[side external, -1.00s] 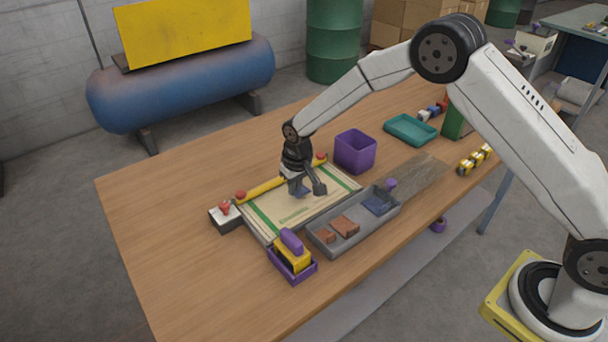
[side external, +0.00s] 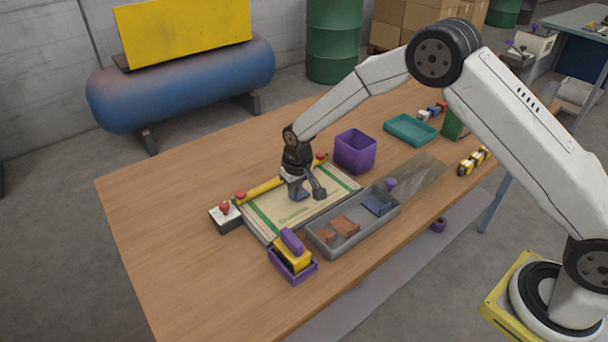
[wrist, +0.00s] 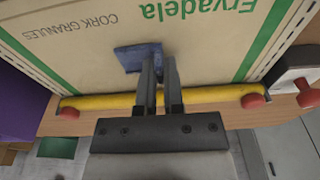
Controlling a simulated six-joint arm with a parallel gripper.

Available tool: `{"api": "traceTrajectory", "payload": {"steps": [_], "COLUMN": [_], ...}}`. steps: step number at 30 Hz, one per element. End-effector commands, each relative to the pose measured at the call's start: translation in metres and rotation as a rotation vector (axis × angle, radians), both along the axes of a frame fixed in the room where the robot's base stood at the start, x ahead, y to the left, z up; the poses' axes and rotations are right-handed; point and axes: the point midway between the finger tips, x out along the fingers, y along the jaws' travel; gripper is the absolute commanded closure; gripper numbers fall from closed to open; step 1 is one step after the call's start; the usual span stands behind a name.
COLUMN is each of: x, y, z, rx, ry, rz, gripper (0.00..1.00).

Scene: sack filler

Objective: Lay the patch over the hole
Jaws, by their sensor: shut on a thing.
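A cream sack (side external: 268,213) with green stripes lies flat on the board; its printing shows in the wrist view (wrist: 85,25). My gripper (side external: 306,193) is over the far half of the sack, low against it. In the wrist view my gripper (wrist: 161,62) is shut on a dark blue patch (wrist: 136,56), which juts out to the left of the fingers, flat or nearly flat on the sack. I cannot tell if it touches. No hole shows; the patch and fingers may hide it.
A yellow bar (side external: 262,188) with red knobs runs along the sack's back edge. A grey tray (side external: 330,246) with brown and blue patches is in front. A purple bin (side external: 355,151) stands behind right, a yellow-and-purple tool (side external: 292,252) front left.

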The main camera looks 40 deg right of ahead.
Motion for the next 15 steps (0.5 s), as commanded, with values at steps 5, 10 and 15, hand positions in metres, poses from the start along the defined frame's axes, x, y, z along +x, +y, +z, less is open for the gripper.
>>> {"api": "traceTrajectory", "payload": {"steps": [5,10,15], "x": [0.0001,0.0002,0.0002], "y": [0.0000,0.0000,0.0000], "z": [-0.0022,-0.0022,-0.0022], "rx": [0.000,0.000,0.000], "ry": [0.000,0.000,0.000], "rz": [0.000,0.000,0.000], "gripper": [1.00,1.00,0.58]}}
